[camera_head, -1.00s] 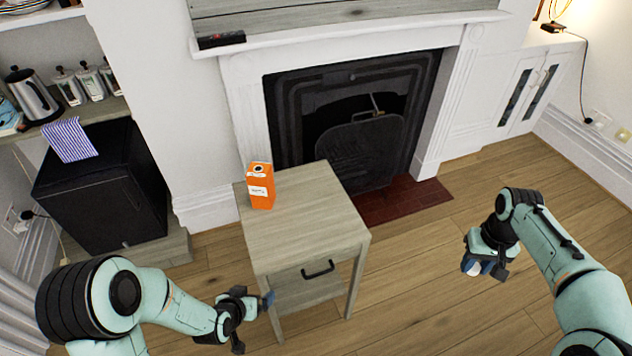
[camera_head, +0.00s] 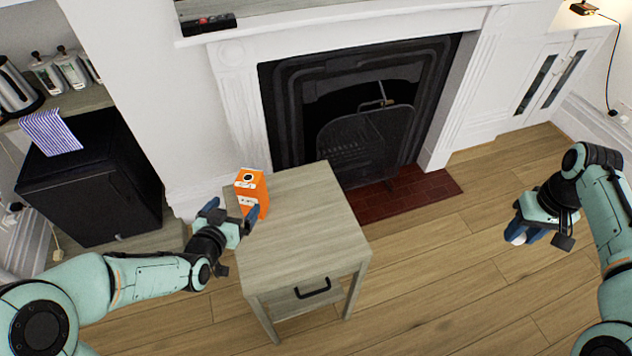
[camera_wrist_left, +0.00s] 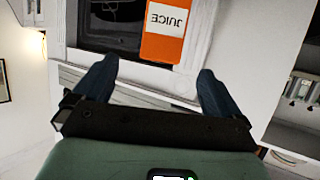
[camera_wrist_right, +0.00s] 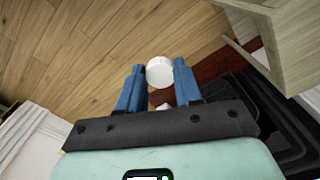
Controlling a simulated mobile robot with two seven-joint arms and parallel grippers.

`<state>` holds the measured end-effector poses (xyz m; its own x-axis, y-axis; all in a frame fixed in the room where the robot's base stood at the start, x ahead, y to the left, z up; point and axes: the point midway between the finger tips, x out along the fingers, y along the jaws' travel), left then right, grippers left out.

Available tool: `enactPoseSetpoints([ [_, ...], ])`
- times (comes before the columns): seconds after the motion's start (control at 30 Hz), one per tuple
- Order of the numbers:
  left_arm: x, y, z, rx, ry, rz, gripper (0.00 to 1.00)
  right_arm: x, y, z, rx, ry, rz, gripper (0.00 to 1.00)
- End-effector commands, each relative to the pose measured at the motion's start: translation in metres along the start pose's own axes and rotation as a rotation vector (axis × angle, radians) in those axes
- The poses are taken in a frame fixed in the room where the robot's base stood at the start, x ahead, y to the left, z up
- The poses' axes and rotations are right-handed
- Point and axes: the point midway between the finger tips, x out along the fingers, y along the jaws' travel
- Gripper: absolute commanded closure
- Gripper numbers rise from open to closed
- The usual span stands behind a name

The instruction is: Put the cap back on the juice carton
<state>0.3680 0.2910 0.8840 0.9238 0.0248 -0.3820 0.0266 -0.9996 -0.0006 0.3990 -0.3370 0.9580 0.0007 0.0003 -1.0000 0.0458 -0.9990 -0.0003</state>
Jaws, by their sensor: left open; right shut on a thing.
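The orange juice carton (camera_head: 250,190) stands upright near the left back corner of the small wooden table. Its top shows a dark round opening with no cap on it. It also shows in the left wrist view (camera_wrist_left: 166,35) with its JUICE label, ahead of the fingers. My left gripper (camera_head: 232,210) is open and close to the carton's near left side, its fingers apart. My right gripper (camera_head: 527,232) is shut on the white round cap (camera_wrist_right: 159,72), held between the blue fingertips over the floor, well right of the table.
The grey wooden table (camera_head: 305,225) has a bare top apart from the carton. A fireplace (camera_head: 365,130) stands behind it. A black cabinet (camera_head: 90,190) with a striped cloth (camera_head: 50,132) is at the left. Open floor lies between the table and my right arm.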

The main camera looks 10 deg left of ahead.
Motion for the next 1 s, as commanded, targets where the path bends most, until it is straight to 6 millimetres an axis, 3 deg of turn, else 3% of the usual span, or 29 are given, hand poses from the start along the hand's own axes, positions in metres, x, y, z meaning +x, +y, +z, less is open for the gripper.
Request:
enactPoseSetpoints([
  [0.23, 0.008, 0.000, 0.001, 0.001, -0.003, 0.001, 0.01, 0.000, 0.000, 0.000, 0.000, 0.000, 0.000, 0.94],
  [0.6, 0.064, 0.000, 0.001, 0.000, -0.003, 0.001, 0.01, -0.002, 0.000, 0.000, 0.000, 0.001, 0.000, 0.94],
  [1.0, 0.069, 0.000, 0.000, 0.000, -0.001, 0.000, 0.01, -0.002, 0.000, 0.000, 0.000, 0.001, 0.000, 0.94],
])
